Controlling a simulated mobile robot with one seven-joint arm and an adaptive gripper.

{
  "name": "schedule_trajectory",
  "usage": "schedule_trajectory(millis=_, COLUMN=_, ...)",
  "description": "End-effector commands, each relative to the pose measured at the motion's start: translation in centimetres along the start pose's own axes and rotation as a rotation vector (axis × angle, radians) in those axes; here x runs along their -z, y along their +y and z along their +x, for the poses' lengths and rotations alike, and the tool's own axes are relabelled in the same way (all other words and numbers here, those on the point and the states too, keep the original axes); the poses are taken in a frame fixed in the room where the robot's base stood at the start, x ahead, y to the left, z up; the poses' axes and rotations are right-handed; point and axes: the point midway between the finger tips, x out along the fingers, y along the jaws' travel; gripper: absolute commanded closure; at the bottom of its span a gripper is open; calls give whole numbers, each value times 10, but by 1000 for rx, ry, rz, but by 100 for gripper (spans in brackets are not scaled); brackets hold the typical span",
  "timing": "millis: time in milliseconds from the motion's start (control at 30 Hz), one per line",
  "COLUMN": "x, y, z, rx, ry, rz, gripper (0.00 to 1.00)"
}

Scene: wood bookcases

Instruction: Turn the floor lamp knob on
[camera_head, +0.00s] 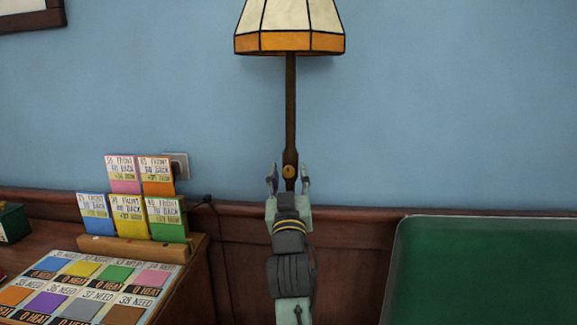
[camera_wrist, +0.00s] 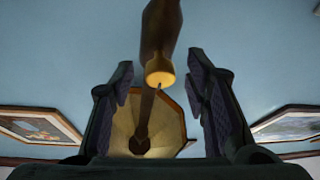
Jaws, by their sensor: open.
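The floor lamp has a dark pole (camera_head: 291,110) and a cream and orange panelled shade (camera_head: 289,25) in front of the blue wall. A small round brass knob (camera_head: 289,171) sits on the thicker part of the pole. In the wrist view the knob (camera_wrist: 160,75) shows as a yellowish disc in the gap between my fingers, toward their tips, with the shade (camera_wrist: 150,122) behind it. My gripper (camera_head: 288,181) is open, its fingers standing on either side of the pole at knob height in the head view. I see no finger touching the knob. The lamp's base is hidden.
A wooden counter (camera_head: 190,290) at left holds a rack of coloured cards (camera_head: 128,215) and a card board (camera_head: 90,290). An outlet (camera_head: 181,165) and cord (camera_head: 214,215) are behind. A green panel (camera_head: 490,270) stands at right.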

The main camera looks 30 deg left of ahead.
Motion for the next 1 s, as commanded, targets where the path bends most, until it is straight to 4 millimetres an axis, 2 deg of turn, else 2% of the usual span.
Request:
schedule_trajectory(millis=133, x=1, y=0, z=12, rx=0, ry=-1, rz=0, gripper=57)
schedule_trajectory(millis=433, x=0, y=0, z=14, rx=0, ry=0, rz=0, gripper=57)
schedule_trajectory(millis=1000, x=0, y=0, z=13, rx=0, ry=0, rz=0, gripper=95)
